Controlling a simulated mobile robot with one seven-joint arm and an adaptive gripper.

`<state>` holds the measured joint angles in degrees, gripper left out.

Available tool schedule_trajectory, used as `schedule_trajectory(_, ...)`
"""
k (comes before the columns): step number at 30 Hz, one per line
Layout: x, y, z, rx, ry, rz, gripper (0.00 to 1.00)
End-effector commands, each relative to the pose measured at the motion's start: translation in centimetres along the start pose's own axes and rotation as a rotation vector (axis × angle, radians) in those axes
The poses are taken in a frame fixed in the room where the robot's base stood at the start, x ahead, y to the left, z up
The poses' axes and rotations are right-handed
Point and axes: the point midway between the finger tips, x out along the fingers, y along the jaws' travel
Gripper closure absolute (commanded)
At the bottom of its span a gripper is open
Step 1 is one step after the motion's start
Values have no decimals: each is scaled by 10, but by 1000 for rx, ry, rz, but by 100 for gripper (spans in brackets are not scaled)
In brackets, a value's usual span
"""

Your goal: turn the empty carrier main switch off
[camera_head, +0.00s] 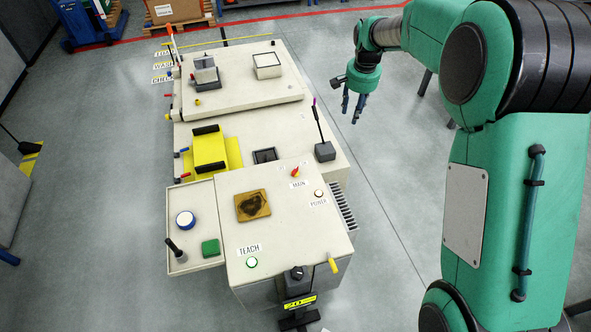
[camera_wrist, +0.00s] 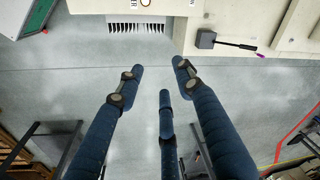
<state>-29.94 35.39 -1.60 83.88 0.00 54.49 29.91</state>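The main switch (camera_head: 295,172) is a small red and yellow knob behind the MAIN label (camera_head: 298,184) on top of the nearest cream cabinet (camera_head: 290,225) in the head view. Its exact on or off position is too small to tell. A round pale POWER lamp (camera_head: 319,193) sits to its right, with its label below. My gripper (camera_head: 354,108) hangs over the floor right of the cabinets, apart from the switch. The wrist view shows its dark blue fingers (camera_wrist: 158,75) spread, with nothing between them. The switch is not visible in that wrist view.
A black lever with a purple tip (camera_head: 318,122) stands upright on a grey block near the right edge. A TEACH button (camera_head: 252,262), a brown pad (camera_head: 252,205) and a yellow block (camera_head: 210,151) are on the cabinets. Floor to the right is clear (camera_head: 395,200).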

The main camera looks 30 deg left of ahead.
Motion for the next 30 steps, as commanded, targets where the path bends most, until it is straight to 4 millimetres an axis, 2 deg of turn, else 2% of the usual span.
schedule_trajectory(1, 15, -12, -1, -2, -9, 4, 64)
schedule_trajectory(10, 98, -77, 2, -2, -48, 20, 64)
schedule_trajectory(21, 209, -149, 28, -2, -93, 48, 64)
schedule_trajectory(27, 258, -177, 46, -1, -110, 60, 64)
schedule_trajectory(30, 274, -185, 52, -1, -115, 65, 64)
